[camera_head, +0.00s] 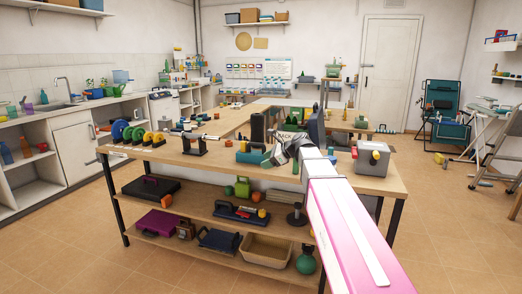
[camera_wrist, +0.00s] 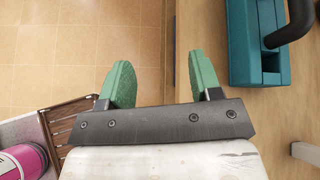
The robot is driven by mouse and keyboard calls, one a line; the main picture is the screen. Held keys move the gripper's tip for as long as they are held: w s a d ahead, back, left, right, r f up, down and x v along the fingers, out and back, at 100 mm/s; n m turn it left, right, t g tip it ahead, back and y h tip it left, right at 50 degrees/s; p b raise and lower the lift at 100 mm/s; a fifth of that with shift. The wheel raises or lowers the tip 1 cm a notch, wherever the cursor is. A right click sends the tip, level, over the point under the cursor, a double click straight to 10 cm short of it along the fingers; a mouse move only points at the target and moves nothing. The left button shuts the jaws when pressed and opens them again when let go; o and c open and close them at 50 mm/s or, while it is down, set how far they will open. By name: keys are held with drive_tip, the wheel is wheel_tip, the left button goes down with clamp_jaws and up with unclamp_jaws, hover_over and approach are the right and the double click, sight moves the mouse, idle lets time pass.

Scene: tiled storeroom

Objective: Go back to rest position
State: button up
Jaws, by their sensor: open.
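My gripper (camera_head: 268,160) is at the near edge of the wooden workbench (camera_head: 350,184), held out on my pink and white arm. In the wrist view my gripper (camera_wrist: 160,66) has two green fingers spread well apart. Nothing is between them; only tiled floor and the bench's edge show beyond. A teal case with a dark handle (camera_wrist: 258,45) lies on the bench to the right of the fingers, apart from them. In the head view the teal case (camera_head: 249,153) appears just left of the gripper.
A grey box (camera_head: 371,158) stands on the bench to the right. Coloured discs (camera_head: 130,132) and a dark stand (camera_head: 195,143) are on its left part. The shelves below hold a tan bin (camera_head: 266,252) and a green kettlebell (camera_head: 306,262). Tiled floor (camera_head: 85,255) is clear at left.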

drive_tip(key=s+d+f+n+g+h, duration=0.1)
drive_tip(key=s+d+f+n+h, duration=0.2)
drive_tip(key=f, duration=0.7)
drive_tip(key=s+d+f+n+g+h, duration=0.1)
drive_tip(key=s+d+f+n+h, duration=0.3)
drive_tip(key=s+d+f+n, duration=0.4)
drive_tip(key=s+d+f+n+g+h, duration=0.1)
drive_tip(key=s+d+f+n+h, duration=0.2)
drive_tip(key=s+f, duration=0.9)
drive_tip(key=d+f+n, duration=0.1)
drive_tip(key=d+n, duration=0.1)
drive_tip(key=n, duration=0.2)
drive_tip(key=shift+s+d+f+n+g+h, duration=0.15)
drive_tip(key=shift+f+n+g+h, duration=0.1)
drive_tip(key=shift+n+g+h, duration=0.15)
